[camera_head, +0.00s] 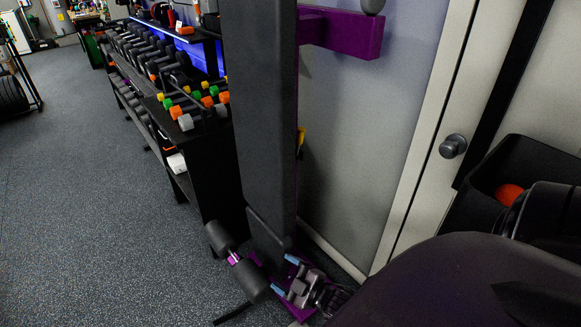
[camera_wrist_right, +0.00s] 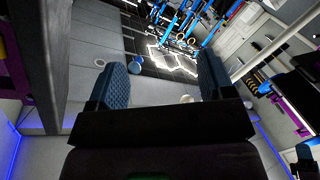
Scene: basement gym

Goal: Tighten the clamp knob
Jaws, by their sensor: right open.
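A tall black padded bench (camera_head: 262,110) on a purple frame (camera_head: 345,32) stands upright in the middle of the head view. I cannot pick out the clamp knob for certain in either view. My right gripper (camera_head: 285,275) is low at the foot of the bench, just right of its foam rollers (camera_head: 250,280). In the right wrist view the gripper (camera_wrist_right: 162,68) has its two blue-padded fingers wide apart with nothing between them. A dark pad (camera_wrist_right: 38,60) stands left of the fingers there. My left gripper is not in view.
A rack of dumbbells (camera_head: 188,121) runs along the wall behind the bench. A door with a round handle (camera_head: 453,146) is at right, beside a black bin (camera_head: 480,188) holding an orange ball (camera_head: 508,194). The grey floor (camera_head: 90,220) at left is clear.

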